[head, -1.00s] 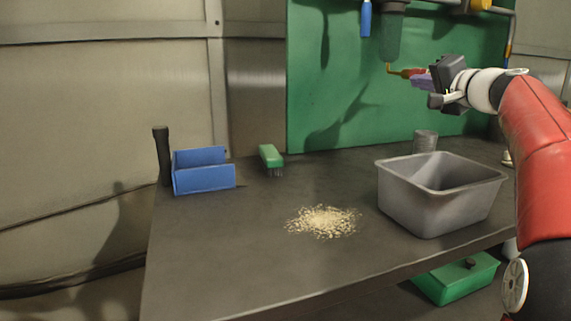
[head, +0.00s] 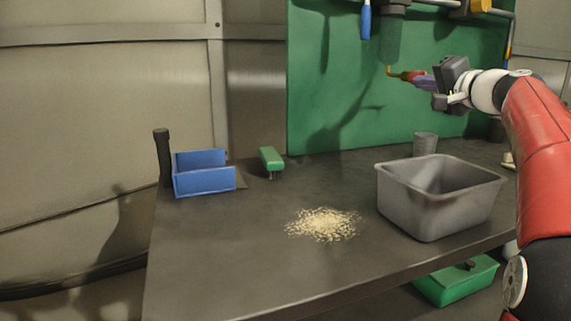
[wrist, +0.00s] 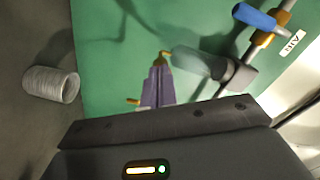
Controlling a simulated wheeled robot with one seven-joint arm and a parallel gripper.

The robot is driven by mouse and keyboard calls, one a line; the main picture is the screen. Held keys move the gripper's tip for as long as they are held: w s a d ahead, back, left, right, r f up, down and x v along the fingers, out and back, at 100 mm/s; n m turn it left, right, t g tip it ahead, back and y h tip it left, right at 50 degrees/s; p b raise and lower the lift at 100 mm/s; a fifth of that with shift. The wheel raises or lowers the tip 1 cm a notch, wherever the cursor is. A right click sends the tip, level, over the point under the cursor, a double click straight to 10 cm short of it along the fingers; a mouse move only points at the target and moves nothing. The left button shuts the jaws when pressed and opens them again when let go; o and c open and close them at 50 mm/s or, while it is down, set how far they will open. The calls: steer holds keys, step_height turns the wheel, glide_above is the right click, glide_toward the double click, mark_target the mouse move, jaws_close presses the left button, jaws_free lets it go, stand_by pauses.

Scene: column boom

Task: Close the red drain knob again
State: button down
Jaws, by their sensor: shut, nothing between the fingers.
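The red drain knob (head: 408,75) is a small red piece beside a brass outlet (head: 389,71) under a dark green filter bowl (head: 391,40) at the green panel. My gripper (head: 416,79) is shut, its purple-grey fingers pointing left at the knob. I cannot tell whether they touch it. In the wrist view, the shut fingers (wrist: 158,68) end close to the brass outlet (wrist: 164,57), and the bowl (wrist: 195,62) extends to the right. The knob is mostly hidden behind the fingers there, so its turn position is unclear.
A grey bin (head: 440,205) and a metal cup (head: 425,143) stand on the bench below my arm. A pile of granules (head: 323,224), a green brush (head: 271,160) and a blue holder (head: 204,181) lie further left.

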stand_by(0.3)
steer(key=b+v, duration=0.4)
steer(key=v, duration=0.2)
steer(key=shift+a, duration=0.3)
steer(key=shift+s+f, duration=0.2)
steer(key=shift+s, duration=0.05)
